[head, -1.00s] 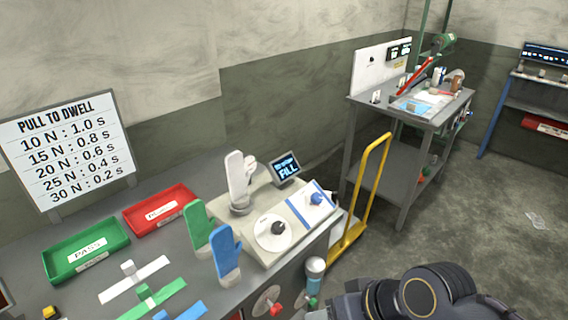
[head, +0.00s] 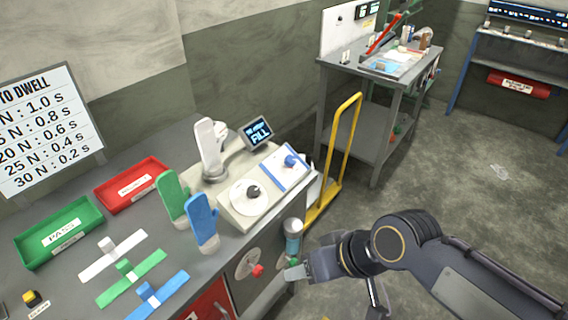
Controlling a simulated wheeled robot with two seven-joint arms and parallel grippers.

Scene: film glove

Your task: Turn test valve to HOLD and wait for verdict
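The test unit (head: 233,212) sits on the grey bench, with a black knob (head: 253,191) on a round white dial and a blue knob (head: 290,161) on a blue-bordered plate. Their markings are too small to read, so I cannot tell which is the test valve. The small tilted display (head: 257,133) reads FILL in its large lower line. My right gripper (head: 294,272) is low in front of the bench, below and apart from both knobs. Its fingers are too small and overlapped to judge. My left gripper is out of view.
A blue glove (head: 202,222) and green glove (head: 172,195) stand left of the unit; a white one (head: 209,148) is on its fixture. A clear cylinder (head: 292,236) and red-handled wheel (head: 249,264) are near my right gripper. A yellow cart (head: 335,165) stands behind.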

